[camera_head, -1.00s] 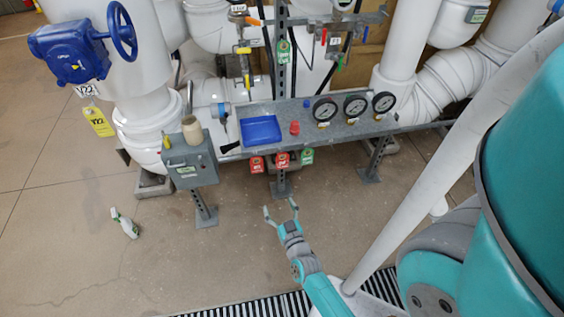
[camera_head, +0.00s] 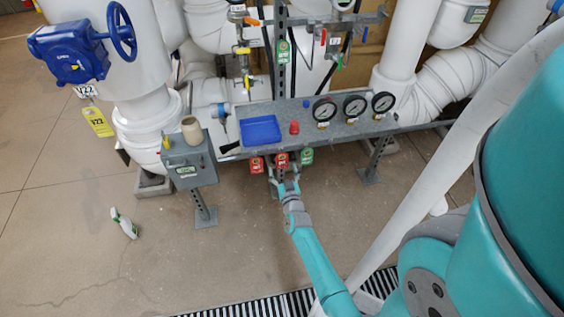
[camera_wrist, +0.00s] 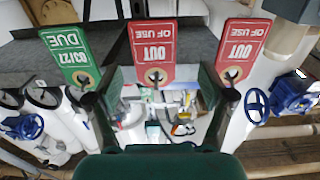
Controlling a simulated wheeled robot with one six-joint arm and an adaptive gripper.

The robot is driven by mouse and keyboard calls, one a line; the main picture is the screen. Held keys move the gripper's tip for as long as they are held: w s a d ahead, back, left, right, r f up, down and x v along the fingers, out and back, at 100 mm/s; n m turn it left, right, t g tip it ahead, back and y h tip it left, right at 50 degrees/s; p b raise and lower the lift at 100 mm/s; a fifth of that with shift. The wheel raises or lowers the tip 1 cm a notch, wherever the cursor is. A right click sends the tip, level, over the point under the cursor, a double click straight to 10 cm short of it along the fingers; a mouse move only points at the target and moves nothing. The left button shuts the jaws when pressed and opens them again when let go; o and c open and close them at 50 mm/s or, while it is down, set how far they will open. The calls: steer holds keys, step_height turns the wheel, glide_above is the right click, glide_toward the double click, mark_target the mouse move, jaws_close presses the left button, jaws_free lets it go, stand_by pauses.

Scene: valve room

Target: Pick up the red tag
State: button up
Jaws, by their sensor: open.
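Two red tags marked "OUT OF USE" hang from the front edge of the grey shelf (camera_head: 350,130). In the head view the left red tag (camera_head: 257,164) is beside the middle red tag (camera_head: 281,160); a green tag (camera_head: 306,157) is to its right. My gripper (camera_head: 284,182) is open just below and in front of the middle red tag. In the wrist view the middle red tag (camera_wrist: 153,45) lies between my open fingers (camera_wrist: 160,80), with the other red tag (camera_wrist: 242,45) right and the green tag (camera_wrist: 70,50) left. I see no finger contact with the middle tag.
On the shelf are a blue tray (camera_head: 261,130), a red knob-like piece (camera_head: 294,127) and several gauges (camera_head: 355,106). A grey box (camera_head: 189,163) is left of the tags, and a shelf leg (camera_head: 371,160) stands right. The floor in front is mostly clear.

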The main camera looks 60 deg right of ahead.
mark_target(282, 162)
steer(key=shift+s+x, duration=0.2)
steer(key=shift+x, duration=2.15)
steer(key=shift+d+f, duration=0.15)
steer(key=shift+d, duration=0.05)
steer(key=c, duration=0.9)
